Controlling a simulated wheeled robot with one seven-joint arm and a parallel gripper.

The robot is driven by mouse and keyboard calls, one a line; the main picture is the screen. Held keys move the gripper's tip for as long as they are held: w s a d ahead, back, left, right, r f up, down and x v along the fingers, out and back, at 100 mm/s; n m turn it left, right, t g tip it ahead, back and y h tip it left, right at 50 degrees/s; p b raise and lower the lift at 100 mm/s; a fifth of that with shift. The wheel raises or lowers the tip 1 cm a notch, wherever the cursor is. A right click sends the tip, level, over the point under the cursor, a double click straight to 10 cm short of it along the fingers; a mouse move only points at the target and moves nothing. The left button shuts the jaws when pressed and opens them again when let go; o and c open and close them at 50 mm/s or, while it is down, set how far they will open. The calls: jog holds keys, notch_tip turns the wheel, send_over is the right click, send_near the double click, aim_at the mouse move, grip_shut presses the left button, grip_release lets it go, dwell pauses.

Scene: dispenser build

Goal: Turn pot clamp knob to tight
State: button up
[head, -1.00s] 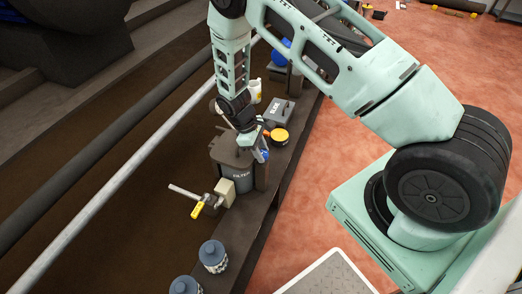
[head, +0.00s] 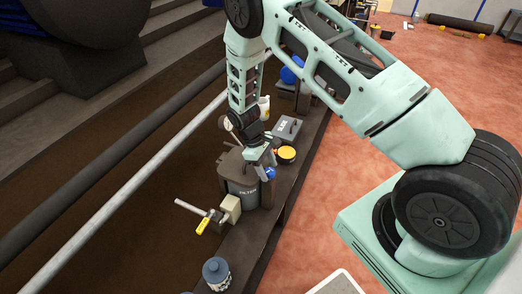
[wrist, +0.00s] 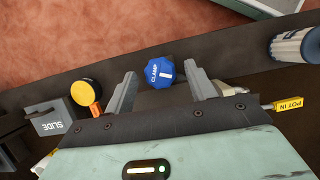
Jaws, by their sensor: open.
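The clamp knob is a blue faceted knob (wrist: 161,73) marked CLAMP, with a white bar. In the wrist view it lies between the two open fingers of my gripper (wrist: 160,93), with a gap on each side. In the head view the knob (head: 269,173) shows as a small blue spot beside my gripper (head: 265,165), on the right side of the grey filter pot (head: 241,190).
A yellow-topped round knob (wrist: 86,92) and a grey box marked SLIDE (wrist: 50,117) stand left of my gripper in the wrist view. A yellow POT IN tag (wrist: 289,104) is at the right. In the head view, a blue-grey jar (head: 216,272) stands nearer on the bench.

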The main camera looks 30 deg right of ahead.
jog(key=p+v, duration=0.1)
jog(key=v, duration=1.5)
jog(key=shift+w+r, duration=0.15)
jog(key=shift+r, duration=0.2)
jog(key=shift+a, duration=0.1)
jog(key=s+a+r+t+y, duration=0.2)
jog(key=s+a+r, duration=1)
jog(key=s+a+r+n+t+y+p, duration=0.1)
jog(key=s+r, duration=0.2)
jog(key=s, duration=0.6)
jog(key=s+a+r+t+p, duration=0.1)
jog(key=s+a+r, duration=0.15)
jog(key=s, duration=0.65)
notch_tip(320, 180, up, 14)
jog(key=p, duration=1.2)
jog(key=shift+d+f, duration=0.25)
jog(key=shift+d, duration=0.05)
